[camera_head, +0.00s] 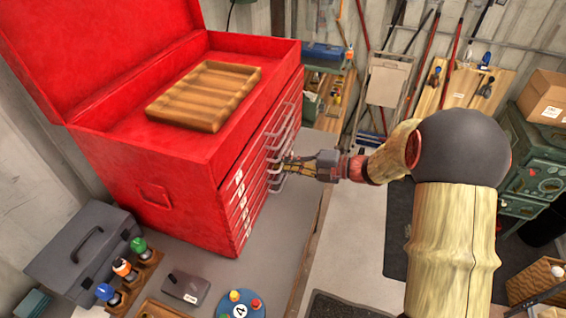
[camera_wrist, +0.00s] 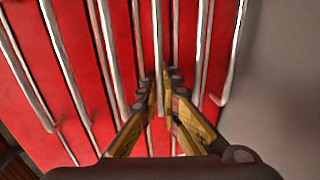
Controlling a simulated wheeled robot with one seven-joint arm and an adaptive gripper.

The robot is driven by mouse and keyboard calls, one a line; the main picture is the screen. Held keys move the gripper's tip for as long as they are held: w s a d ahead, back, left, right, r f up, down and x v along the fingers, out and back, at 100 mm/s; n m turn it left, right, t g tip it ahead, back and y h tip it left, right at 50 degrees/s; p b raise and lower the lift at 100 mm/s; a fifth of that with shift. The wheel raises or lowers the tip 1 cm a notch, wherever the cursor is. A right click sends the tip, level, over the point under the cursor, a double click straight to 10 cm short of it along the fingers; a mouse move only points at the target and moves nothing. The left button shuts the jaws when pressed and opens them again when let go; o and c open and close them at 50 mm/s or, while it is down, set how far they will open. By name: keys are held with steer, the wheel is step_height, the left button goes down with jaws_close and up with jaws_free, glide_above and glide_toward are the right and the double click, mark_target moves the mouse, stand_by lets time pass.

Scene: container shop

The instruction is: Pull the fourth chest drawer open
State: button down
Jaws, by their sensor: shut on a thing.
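The red tool chest (camera_head: 185,165) stands on a grey bench with its lid up. Its front faces right and carries several stacked drawers with long pale bar handles (camera_head: 281,130) and white labels. My gripper (camera_head: 284,166) reaches in from the right at the lower handles. In the wrist view my gripper's fingertips (camera_wrist: 160,88) are closed around one metal handle bar (camera_wrist: 158,45), with other bars on both sides. I cannot tell for certain which drawer this handle belongs to. The drawer fronts look flush. The fingers partly hide the gripped handle.
A wooden tray (camera_head: 205,95) lies in the chest's open top. A grey toolbox (camera_head: 82,255), bottles in a wooden rack (camera_head: 128,278) and a blue round piece (camera_head: 240,307) stand on the bench in front. The floor right of the drawers looks clear.

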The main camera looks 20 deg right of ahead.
stand_by(0.4)
steer(key=f+p+v, duration=0.2)
steer(key=p+v, duration=0.5)
steer(key=v, duration=0.4)
steer(key=f+p+v, duration=0.2)
steer(key=p+v, duration=0.5)
steer(key=v, duration=0.5)
steer(key=shift+s+d+f, duration=0.3)
steer(key=shift+d+f, duration=0.05)
steer(key=shift+d, duration=0.15)
steer(key=c, duration=2.4)
jaws_free()
